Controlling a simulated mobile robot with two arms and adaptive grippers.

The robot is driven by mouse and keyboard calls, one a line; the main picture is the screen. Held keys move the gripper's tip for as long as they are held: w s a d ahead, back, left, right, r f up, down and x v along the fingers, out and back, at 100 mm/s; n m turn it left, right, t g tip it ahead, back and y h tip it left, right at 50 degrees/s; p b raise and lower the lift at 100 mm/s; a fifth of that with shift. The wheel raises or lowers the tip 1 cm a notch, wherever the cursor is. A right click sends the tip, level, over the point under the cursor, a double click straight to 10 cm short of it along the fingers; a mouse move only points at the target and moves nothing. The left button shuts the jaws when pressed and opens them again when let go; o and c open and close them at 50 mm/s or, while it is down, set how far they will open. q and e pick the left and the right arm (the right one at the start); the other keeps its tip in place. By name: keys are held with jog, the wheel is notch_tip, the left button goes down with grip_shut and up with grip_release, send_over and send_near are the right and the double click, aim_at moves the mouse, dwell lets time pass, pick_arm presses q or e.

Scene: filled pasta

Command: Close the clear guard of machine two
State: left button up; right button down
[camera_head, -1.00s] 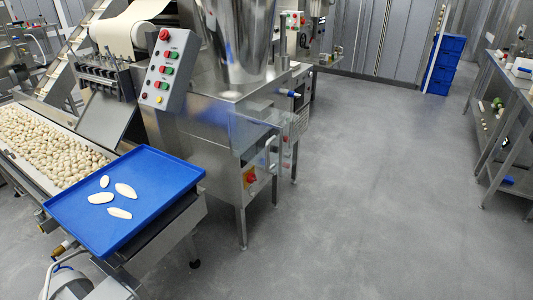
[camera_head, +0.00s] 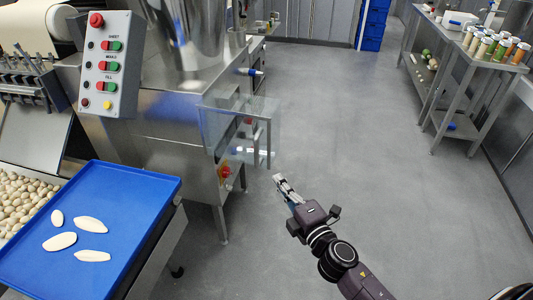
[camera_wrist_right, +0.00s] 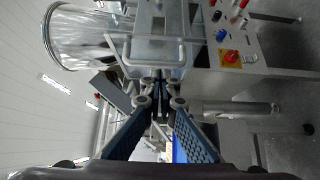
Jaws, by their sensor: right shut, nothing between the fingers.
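The clear guard (camera_head: 215,130) is a see-through panel on the side of the steel machine (camera_head: 150,130), below its hopper. It stands out over the aisle, with an upright grey bar handle (camera_head: 269,142) at its outer side. The guard and its handle also show in the right wrist view (camera_wrist_right: 150,48), just beyond the fingertips. My right gripper (camera_head: 279,180) is shut and empty, slightly below and right of the handle in the head view, seemingly apart from it. In the wrist view its dark blue finger pads (camera_wrist_right: 161,92) come together. My left gripper is not in view.
A blue tray (camera_head: 130,185) with several pale pasta pieces juts out at left. A control box (camera_head: 110,65) with coloured buttons is above it. A red knob on yellow (camera_head: 225,171) sits below the guard. A steel table with jars (camera_head: 480,65) stands right. The grey floor (camera_head: 340,120) between is clear.

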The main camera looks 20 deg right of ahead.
jog(key=p, duration=0.1)
send_near(265, 148)
jog(key=w+a, duration=0.3)
jog(key=shift+w+d, duration=1.15)
jog(key=shift+w, duration=0.35)
jog(key=shift+d, duration=0.1)
